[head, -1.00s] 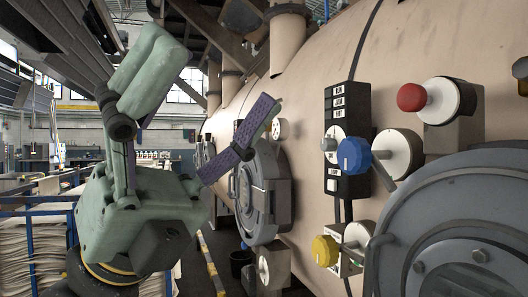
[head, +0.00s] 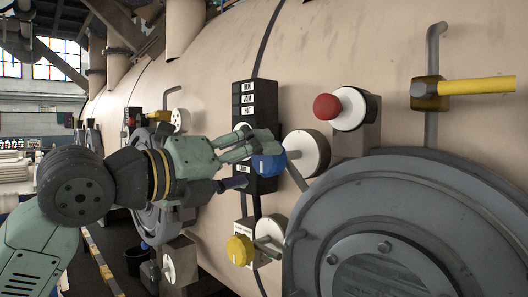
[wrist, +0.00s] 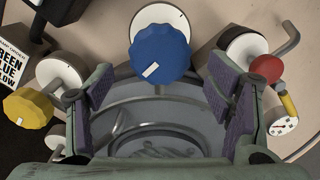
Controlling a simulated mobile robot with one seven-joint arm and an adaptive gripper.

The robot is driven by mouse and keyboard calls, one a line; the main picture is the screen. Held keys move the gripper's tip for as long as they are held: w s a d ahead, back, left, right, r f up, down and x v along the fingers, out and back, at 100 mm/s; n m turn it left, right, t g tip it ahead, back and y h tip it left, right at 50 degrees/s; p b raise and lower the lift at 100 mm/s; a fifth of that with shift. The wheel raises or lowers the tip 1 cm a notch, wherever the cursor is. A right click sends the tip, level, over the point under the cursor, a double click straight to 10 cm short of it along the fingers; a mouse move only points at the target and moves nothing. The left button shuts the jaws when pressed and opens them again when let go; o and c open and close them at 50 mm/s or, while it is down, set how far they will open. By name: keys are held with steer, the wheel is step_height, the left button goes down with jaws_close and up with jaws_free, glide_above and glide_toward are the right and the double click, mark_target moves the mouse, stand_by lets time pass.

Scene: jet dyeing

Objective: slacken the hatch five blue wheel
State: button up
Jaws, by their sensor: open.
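A blue wheel (head: 268,164) with scalloped edges projects from a white round disc (head: 306,153) on the tan vessel's side. In the wrist view the blue wheel (wrist: 160,55) sits at upper centre, with a white mark on its face. My gripper (head: 250,159) is beside the wheel, its fingers pointing at it from the left. In the wrist view my gripper (wrist: 162,105) is open, with one purple-padded finger on each side and the wheel between and beyond them. I cannot tell whether a finger touches the wheel. No hatch number is readable.
A yellow wheel (head: 240,250) sits below and a red knob (head: 326,107) above right. A large grey hatch (head: 420,240) fills the lower right. A black label panel (head: 256,110) stands behind my fingers. A yellow handle (head: 477,87) projects at upper right.

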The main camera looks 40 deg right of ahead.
mark_target(264, 162)
steer(key=shift+w+d+p, duration=0.15)
steer(key=shift+d+p, duration=0.35)
steer(key=shift+d, duration=1.5)
steer(key=shift+c, duration=0.4)
steer(key=c, duration=1.1)
